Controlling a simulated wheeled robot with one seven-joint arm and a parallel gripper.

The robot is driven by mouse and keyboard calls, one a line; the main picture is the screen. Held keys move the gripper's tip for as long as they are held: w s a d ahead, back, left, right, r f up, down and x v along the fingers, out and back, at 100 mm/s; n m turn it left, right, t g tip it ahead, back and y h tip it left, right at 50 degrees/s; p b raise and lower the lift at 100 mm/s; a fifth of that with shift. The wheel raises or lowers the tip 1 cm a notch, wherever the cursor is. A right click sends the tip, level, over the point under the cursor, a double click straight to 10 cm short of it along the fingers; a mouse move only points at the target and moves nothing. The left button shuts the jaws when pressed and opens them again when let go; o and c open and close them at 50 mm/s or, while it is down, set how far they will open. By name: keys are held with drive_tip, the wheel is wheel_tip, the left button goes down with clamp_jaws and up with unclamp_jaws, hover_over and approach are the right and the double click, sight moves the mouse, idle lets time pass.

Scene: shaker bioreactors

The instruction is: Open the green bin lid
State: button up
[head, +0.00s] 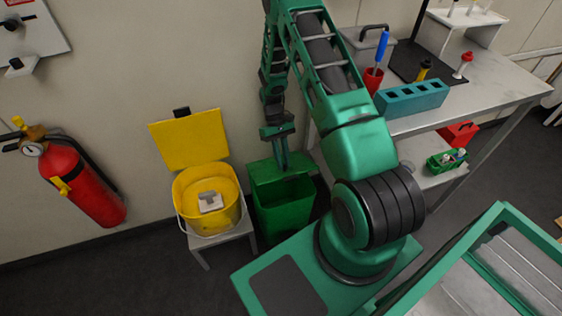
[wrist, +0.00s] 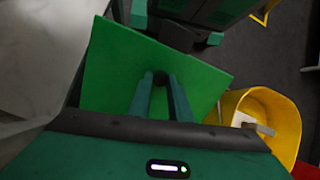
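The green bin (head: 284,212) stands on the floor by the wall, beside the yellow bucket. Its green lid (head: 268,168) is tilted up at the back, and the bin's dark inside shows below it. In the wrist view the lid (wrist: 125,65) is a bright green panel with a small dark knob (wrist: 160,79). My gripper (head: 281,164) is at the lid. In the wrist view its two green fingers (wrist: 160,76) reach to the knob, one on each side, and look closed on it. The exact contact is small and dim.
A yellow bucket (head: 182,192) with its lid up holds a grey-white piece, on a small stand left of the bin. A red fire extinguisher (head: 88,183) hangs at far left. A lab table (head: 465,98) with a teal rack (head: 411,98) stands at right, close to my arm.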

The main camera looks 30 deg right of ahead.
drive_tip(key=o, duration=0.4)
drive_tip(key=shift+r, duration=0.4)
drive_tip(key=r, duration=0.2)
drive_tip(key=a+r, duration=0.1)
drive_tip(key=shift+r, duration=0.4)
drive_tip(key=s+a+r, duration=0.1)
drive_tip(key=a+r, duration=0.1)
drive_tip(key=a, duration=0.1)
drive_tip(key=s+a+r, duration=0.1)
drive_tip(key=a+r, duration=0.1)
drive_tip(key=a, duration=0.1)
drive_tip(key=s+a+r, duration=0.1)
drive_tip(key=a+r, duration=0.1)
drive_tip(key=a, duration=0.2)
drive_tip(key=shift+s+a+r, duration=0.1)
drive_tip(key=shift+s+r, duration=0.05)
drive_tip(key=shift+s, duration=0.05)
